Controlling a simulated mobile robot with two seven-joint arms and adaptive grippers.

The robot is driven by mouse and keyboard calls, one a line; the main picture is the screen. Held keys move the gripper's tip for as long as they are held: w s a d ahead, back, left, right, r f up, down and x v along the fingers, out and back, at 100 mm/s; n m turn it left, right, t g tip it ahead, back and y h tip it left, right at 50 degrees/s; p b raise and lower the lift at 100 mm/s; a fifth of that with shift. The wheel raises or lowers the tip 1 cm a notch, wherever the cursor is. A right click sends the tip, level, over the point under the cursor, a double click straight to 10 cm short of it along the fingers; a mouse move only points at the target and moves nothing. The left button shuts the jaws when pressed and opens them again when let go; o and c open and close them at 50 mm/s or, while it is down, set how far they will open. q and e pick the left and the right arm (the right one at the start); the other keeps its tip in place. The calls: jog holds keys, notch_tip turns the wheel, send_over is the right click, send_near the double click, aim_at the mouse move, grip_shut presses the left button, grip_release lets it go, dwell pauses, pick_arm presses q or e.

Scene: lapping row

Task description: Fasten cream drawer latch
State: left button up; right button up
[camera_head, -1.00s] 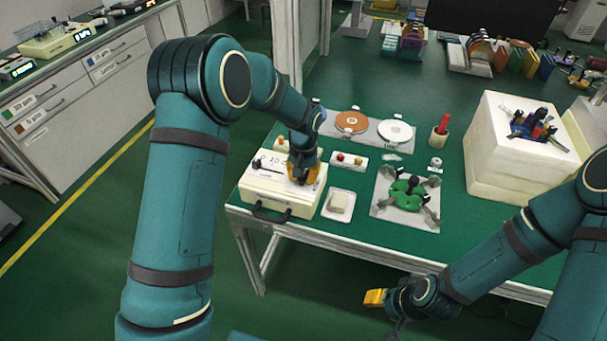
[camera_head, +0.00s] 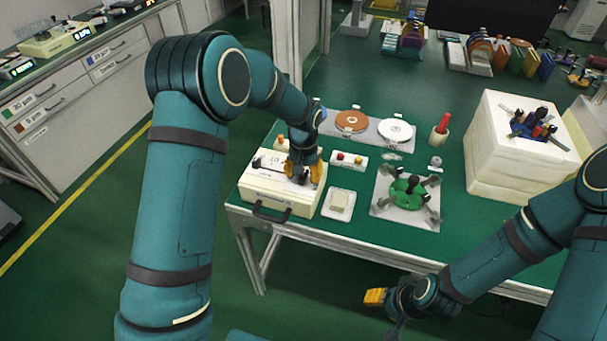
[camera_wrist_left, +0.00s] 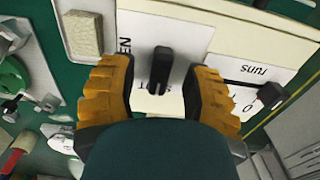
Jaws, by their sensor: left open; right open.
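The cream drawer box (camera_head: 262,202) stands at the table's front left corner, with a dark handle (camera_head: 270,214) on its front. On its top, the left wrist view shows a black latch lever (camera_wrist_left: 160,70) on a white label with partly hidden lettering. My left gripper (camera_head: 303,172) is over the right part of the box top. Its yellow fingers (camera_wrist_left: 156,80) are open on either side of the lever, with gaps visible on both sides. My right gripper (camera_head: 374,298) is open and empty, low in front of the table; its fingers are partly hidden.
A second black knob (camera_wrist_left: 270,95) sits by a "runs" label on the box. A white dish with a beige block (camera_head: 339,202) stands just right of the box. A button box (camera_head: 349,161) and a plate with a green part (camera_head: 408,190) are further right.

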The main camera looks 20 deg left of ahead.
pick_arm(q)
notch_tip(320, 180, up, 11)
jog(key=shift+r, duration=0.2)
jog(key=shift+s, duration=0.1)
dwell(0.5)
